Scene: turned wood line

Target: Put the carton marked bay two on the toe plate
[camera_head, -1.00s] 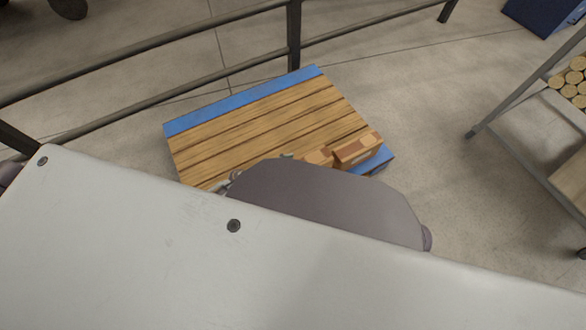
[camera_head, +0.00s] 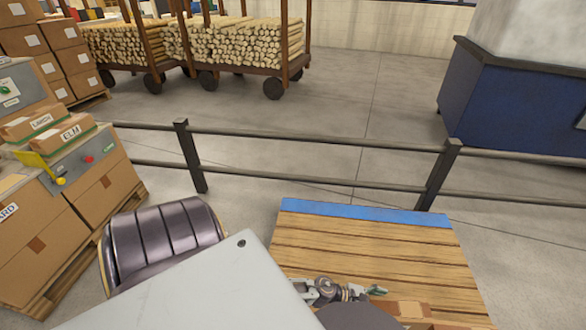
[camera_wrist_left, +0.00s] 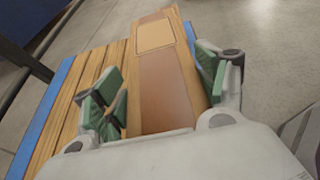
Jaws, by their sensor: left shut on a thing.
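A brown carton (camera_wrist_left: 155,60) with a paler label patch lies between the green-padded fingers of my left gripper (camera_wrist_left: 158,88), which is shut on it. I cannot read any marking on it. In the head view my left gripper (camera_head: 348,291) is over a blue-edged slatted wooden platform (camera_head: 370,245), partly hidden by my arm. Part of a carton (camera_head: 412,311) shows beside it at the bottom edge. I cannot make out which thing is the toe plate. My right gripper is not in view.
A dark rail fence (camera_head: 320,180) runs behind the platform. At the left, cartons marked ELM (camera_head: 72,132) and LARCH (camera_head: 38,123) sit above larger boxes on a pallet. Log carts (camera_head: 240,45) stand beyond the fence. A blue machine base (camera_head: 500,100) is at the back right.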

